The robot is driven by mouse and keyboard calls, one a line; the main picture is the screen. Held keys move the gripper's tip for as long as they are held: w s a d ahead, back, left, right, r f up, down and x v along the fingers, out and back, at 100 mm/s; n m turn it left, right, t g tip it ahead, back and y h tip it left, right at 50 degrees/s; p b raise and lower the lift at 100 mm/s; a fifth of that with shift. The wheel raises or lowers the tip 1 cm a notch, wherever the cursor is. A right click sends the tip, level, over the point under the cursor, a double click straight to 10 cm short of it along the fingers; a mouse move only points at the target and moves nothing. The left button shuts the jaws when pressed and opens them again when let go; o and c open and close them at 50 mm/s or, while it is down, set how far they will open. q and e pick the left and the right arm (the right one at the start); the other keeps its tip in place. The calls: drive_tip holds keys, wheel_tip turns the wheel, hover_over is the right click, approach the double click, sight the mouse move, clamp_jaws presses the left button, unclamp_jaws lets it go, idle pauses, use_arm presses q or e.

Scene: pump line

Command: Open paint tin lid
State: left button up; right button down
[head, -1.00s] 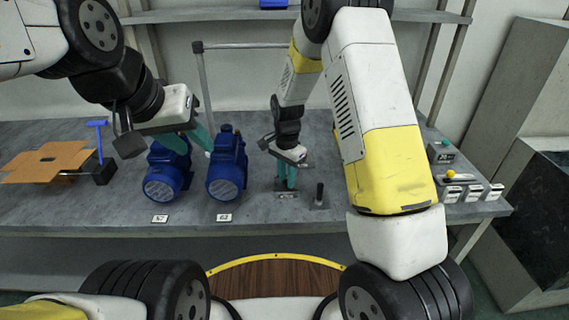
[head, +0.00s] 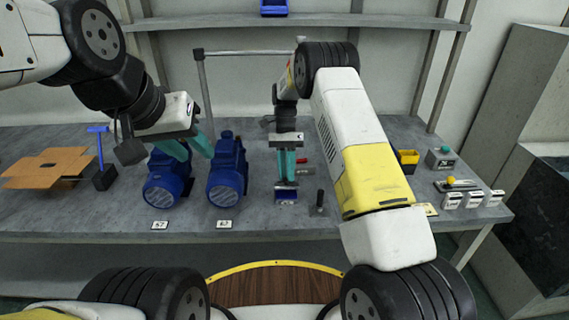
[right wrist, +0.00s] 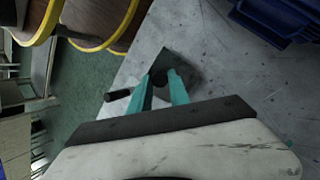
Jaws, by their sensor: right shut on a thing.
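I cannot make out a paint tin or its lid in either view. My right gripper (head: 286,182) points down over the bench, right of the blue pumps. In the right wrist view its teal fingers (right wrist: 160,82) are closed around a small dark round knob (right wrist: 158,77) above a grey square plate (right wrist: 182,66). In the head view a small blue and pale piece (head: 286,196) shows right under those fingertips. My left gripper (head: 200,156) is open and empty, its teal fingers apart above and between the two blue pumps.
Two blue pumps (head: 167,185) (head: 227,175) stand on the grey bench (head: 120,222) with number cards before them. A short black peg (head: 319,199) stands close right of my right gripper.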

drive_tip(key=shift+w+g, duration=0.3)
drive_tip(key=shift+g, duration=0.1)
drive_tip(key=shift+r, duration=0.1)
drive_tip(key=c, duration=1.2)
unclamp_jaws()
drive_tip(key=v, duration=0.7)
drive_tip(key=shift+w+r, duration=0.3)
drive_tip(key=shift+r, duration=0.1)
